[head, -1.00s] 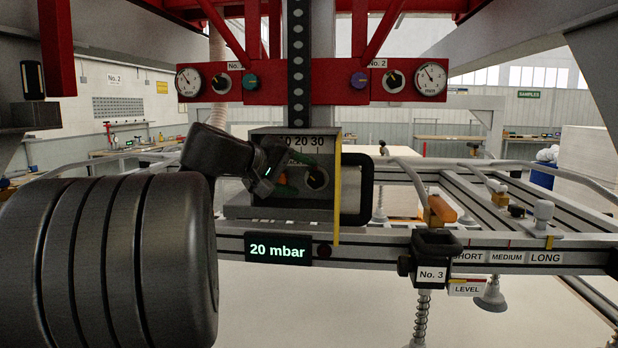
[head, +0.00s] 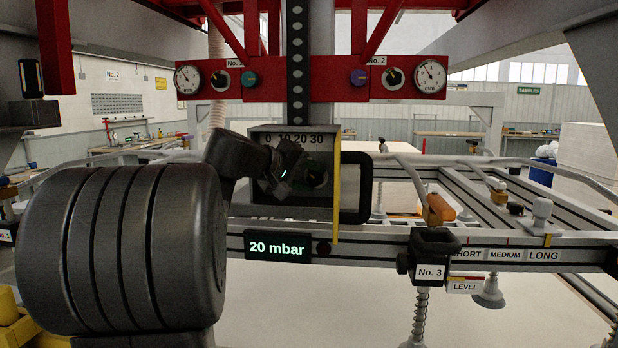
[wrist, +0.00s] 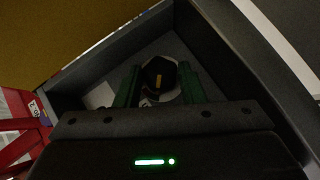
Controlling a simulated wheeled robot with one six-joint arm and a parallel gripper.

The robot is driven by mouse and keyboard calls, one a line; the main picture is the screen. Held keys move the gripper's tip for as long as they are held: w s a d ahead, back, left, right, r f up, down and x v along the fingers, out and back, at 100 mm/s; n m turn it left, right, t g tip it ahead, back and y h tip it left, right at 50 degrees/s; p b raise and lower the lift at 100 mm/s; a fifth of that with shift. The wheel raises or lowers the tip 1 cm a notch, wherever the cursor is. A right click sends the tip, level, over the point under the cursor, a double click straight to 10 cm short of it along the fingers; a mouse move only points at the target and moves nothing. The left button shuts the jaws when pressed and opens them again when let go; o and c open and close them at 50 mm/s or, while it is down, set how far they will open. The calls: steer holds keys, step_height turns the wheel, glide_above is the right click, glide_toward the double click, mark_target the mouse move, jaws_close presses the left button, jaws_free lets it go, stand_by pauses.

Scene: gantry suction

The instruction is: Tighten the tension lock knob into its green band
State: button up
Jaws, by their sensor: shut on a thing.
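The tension lock knob (wrist: 158,78) is a round dark knob with an orange pointer mark, on a pale dial in a dark recess in the wrist view. The two green fingers of my gripper (wrist: 158,84) stand on either side of it, shut on it. In the head view my gripper (head: 300,172) reaches from the left to the grey box face under a 0 to 30 scale (head: 298,138). The knob (head: 316,178) is largely covered there. I cannot tell where its pointer stands against the green band.
A display reading 20 mbar (head: 278,247) sits on the rail below the box. A yellow strip (head: 337,190) and a black loop handle (head: 366,188) are just right of the knob. The No. 3 clamp (head: 430,262) stands further right. A red gauge panel (head: 305,88) is above.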

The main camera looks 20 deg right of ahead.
steer(key=shift+r+m+y, duration=0.15)
steer(key=shift+m+y, duration=0.15)
steer(key=shift+y, duration=0.1)
steer(key=shift+d+m+y+p, duration=0.1)
steer(key=shift+m+y+p, duration=0.2)
steer(key=shift+y+p, duration=0.1)
steer(key=o, duration=1)
steer(key=v, duration=0.7)
steer(key=b+v, duration=0.1)
steer(key=v, duration=0.5)
steer(key=shift+s+a, duration=0.35)
steer(key=shift+a, duration=0.05)
